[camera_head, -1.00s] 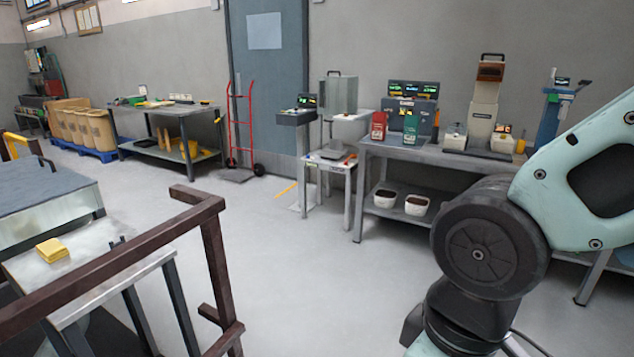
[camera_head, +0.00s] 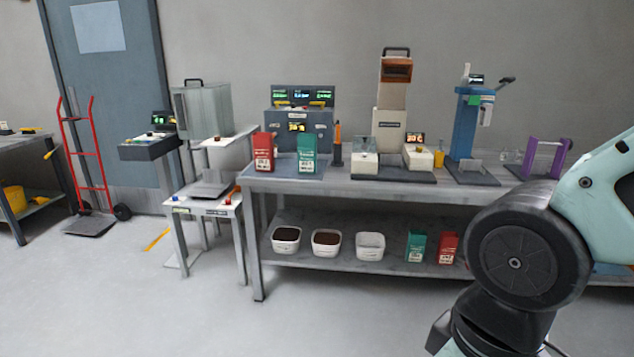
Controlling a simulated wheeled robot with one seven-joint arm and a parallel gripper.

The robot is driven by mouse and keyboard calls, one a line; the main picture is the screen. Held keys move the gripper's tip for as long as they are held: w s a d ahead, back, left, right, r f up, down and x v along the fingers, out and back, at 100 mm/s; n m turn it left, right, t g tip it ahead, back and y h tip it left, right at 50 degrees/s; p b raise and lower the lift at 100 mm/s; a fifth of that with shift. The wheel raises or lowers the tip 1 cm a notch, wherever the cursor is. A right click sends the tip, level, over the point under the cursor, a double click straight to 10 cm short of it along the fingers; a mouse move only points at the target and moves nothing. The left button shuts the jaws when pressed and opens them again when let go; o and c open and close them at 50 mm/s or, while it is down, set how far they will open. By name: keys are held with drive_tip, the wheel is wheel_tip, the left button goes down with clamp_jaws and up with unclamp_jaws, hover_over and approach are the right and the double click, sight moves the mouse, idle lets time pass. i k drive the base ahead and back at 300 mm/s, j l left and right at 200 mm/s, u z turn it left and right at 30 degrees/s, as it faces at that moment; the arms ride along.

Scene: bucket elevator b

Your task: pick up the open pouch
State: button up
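A red pouch (camera_head: 264,152) and a green pouch (camera_head: 307,153) stand upright on the bench top (camera_head: 330,183), in front of a grey machine with displays. Another green pouch (camera_head: 415,247) and another red pouch (camera_head: 448,247) stand on the bench's lower shelf (camera_head: 345,262). From here I cannot tell which pouch is open. My arm's links fill the right side of the view; my gripper is out of view.
White tubs (camera_head: 327,243), two with dark contents, sit on the lower shelf. A small stand with a scale (camera_head: 208,188) is left of the bench. A beige machine (camera_head: 393,110) and a blue press (camera_head: 473,130) stand on the bench. The floor (camera_head: 150,310) in front is clear.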

sight(306, 143)
drive_tip(key=i+l+u, duration=0.1)
drive_tip(key=i+u, duration=0.35)
drive_tip(key=i, duration=0.8)
drive_tip(key=i+j+z, duration=0.35)
drive_tip(key=i+j, duration=0.2)
drive_tip(key=i+j+z, duration=0.3)
drive_tip(key=i+j, duration=0.3)
drive_tip(key=j, duration=0.15)
drive_tip(key=i+j, duration=0.1)
drive_tip(key=j, duration=0.4)
drive_tip(key=i+j+z, duration=0.1)
drive_tip(key=j, duration=0.4)
drive_tip(key=i+j, duration=0.1)
drive_tip(key=j, duration=0.4)
